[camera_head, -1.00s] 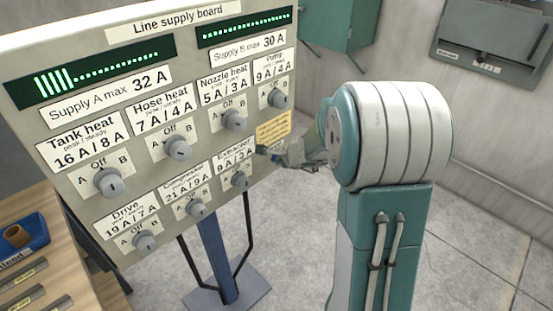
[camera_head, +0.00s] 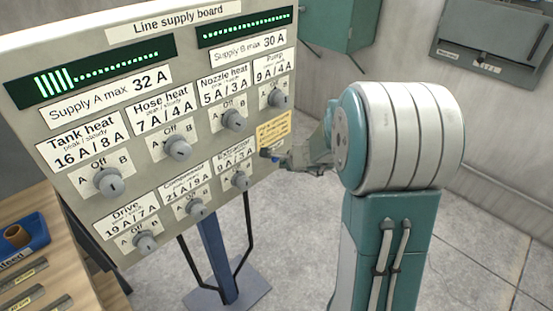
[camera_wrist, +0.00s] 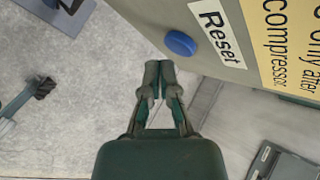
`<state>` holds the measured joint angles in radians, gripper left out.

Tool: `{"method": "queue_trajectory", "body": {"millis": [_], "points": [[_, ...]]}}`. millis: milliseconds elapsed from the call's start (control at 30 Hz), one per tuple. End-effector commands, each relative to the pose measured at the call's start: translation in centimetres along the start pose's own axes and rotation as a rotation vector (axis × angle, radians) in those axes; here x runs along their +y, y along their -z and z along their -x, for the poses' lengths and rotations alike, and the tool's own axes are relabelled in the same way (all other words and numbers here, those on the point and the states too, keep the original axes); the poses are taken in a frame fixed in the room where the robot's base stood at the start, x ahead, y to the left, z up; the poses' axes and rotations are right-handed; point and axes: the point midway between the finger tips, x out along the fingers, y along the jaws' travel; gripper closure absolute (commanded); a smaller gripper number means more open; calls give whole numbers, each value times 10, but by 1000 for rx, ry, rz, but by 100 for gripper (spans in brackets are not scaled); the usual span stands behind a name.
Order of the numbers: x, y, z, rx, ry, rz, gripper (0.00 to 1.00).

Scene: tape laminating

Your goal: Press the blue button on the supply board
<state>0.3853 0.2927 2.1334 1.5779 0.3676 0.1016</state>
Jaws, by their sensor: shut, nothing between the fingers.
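The supply board (camera_head: 60,105) stands at the left in the head view, with grey knobs, labels and two green bar displays. The blue button (camera_wrist: 180,43) shows in the wrist view on the board's lower edge area, beside a white "Reset" label (camera_wrist: 217,35). My gripper (camera_wrist: 158,66) is shut and empty, its fingertips just below and left of the button in that view. A gap shows between them in the picture; the depth is hard to tell. In the head view my gripper (camera_head: 284,162) is small, at the board's lower right, beside the yellow note (camera_head: 273,131).
A wooden bench (camera_head: 75,262) with a blue tray (camera_head: 24,233) is at the lower left. The board's blue post (camera_head: 217,262) stands on the concrete floor. A teal cabinet (camera_head: 338,22) and a grey wall box (camera_head: 492,40) are behind. The floor at right is clear.

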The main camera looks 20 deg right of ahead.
Motion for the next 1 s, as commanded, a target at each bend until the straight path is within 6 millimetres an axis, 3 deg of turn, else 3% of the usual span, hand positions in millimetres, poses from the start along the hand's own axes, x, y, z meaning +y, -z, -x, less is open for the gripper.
{"method": "queue_trajectory", "body": {"millis": [700, 1000], "points": [[24, 24, 33, 0, 0, -1, 100], [26, 25, 35, 0, 0, 0, 100]]}}
